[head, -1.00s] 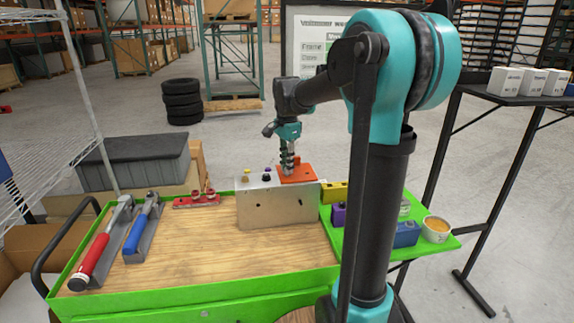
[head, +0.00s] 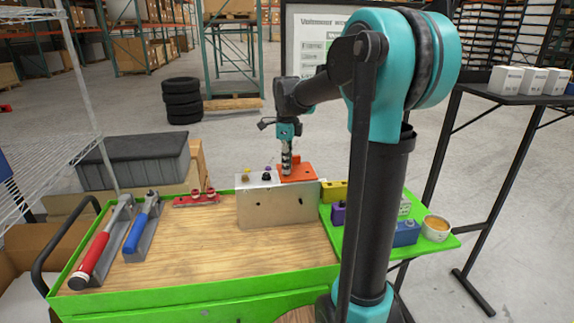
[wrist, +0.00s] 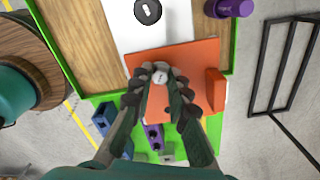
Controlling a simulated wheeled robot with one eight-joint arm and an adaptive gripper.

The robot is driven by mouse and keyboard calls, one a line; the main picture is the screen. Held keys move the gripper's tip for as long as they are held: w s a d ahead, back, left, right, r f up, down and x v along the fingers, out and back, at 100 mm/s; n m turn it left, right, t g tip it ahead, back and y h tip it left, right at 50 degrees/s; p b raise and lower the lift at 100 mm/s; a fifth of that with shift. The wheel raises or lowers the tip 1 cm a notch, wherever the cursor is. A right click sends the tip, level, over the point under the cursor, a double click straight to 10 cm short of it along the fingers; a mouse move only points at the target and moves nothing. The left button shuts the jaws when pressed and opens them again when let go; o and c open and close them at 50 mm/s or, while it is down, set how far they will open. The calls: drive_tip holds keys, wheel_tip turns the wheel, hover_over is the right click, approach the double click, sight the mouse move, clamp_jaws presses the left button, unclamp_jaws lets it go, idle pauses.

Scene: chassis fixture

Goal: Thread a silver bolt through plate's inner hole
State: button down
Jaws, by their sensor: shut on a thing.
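The orange plate (head: 298,173) lies on top of the grey metal chassis fixture (head: 277,208), at its right end. It also shows in the wrist view (wrist: 200,58), with an upright orange flange on its right. My gripper (head: 287,170) points down over the plate. In the wrist view my gripper (wrist: 160,82) is shut on a silver bolt (wrist: 160,76), whose round head shows between the fingertips. The fingers hide the plate's inner hole and the bolt's shank, so I cannot tell whether the bolt is in the hole.
Red-handled (head: 95,255) and blue-handled (head: 137,235) tools lie at left. Blocks and a cup (head: 436,228) sit on the green side shelf. The wooden top in front is clear.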

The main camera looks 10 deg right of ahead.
drive_tip(key=m, duration=0.5)
drive_tip(key=shift+s+f+m, duration=0.15)
drive_tip(key=shift+f+m, duration=0.05)
drive_tip(key=shift+m, duration=0.9)
drive_tip(key=m, duration=0.3)
drive_tip(key=shift+f, duration=0.1)
drive_tip(key=c, duration=1.4)
unclamp_jaws()
